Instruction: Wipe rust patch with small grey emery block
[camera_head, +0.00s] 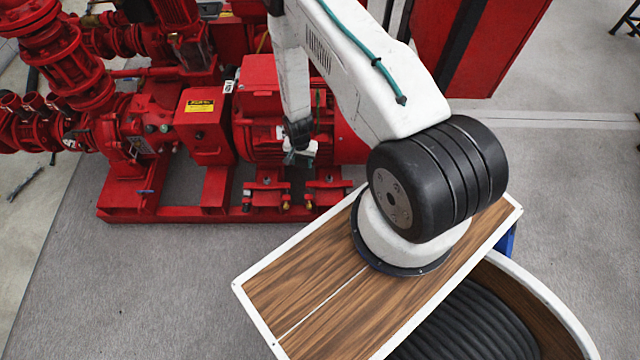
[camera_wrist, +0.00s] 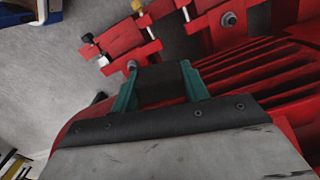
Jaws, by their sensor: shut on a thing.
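My gripper (camera_head: 300,155) is at the front of the red motor (camera_head: 270,95) of the pumpset. In the wrist view its two green fingers (camera_wrist: 160,88) are shut on the small dark grey emery block (camera_wrist: 162,78). The block is close over the red motor housing, whose cooling fins (camera_wrist: 255,70) show at right. I cannot tell whether the block touches the surface. I cannot make out the rust patch in either view; the gripper and block cover part of the motor. The block is too small to tell apart in the head view.
The red pump frame feet with bolts (camera_head: 268,195) stand below the gripper. A red box with a yellow label (camera_head: 200,125) is left of the motor. A red cabinet (camera_head: 470,40) stands behind at right. The grey floor (camera_head: 170,280) in front is clear.

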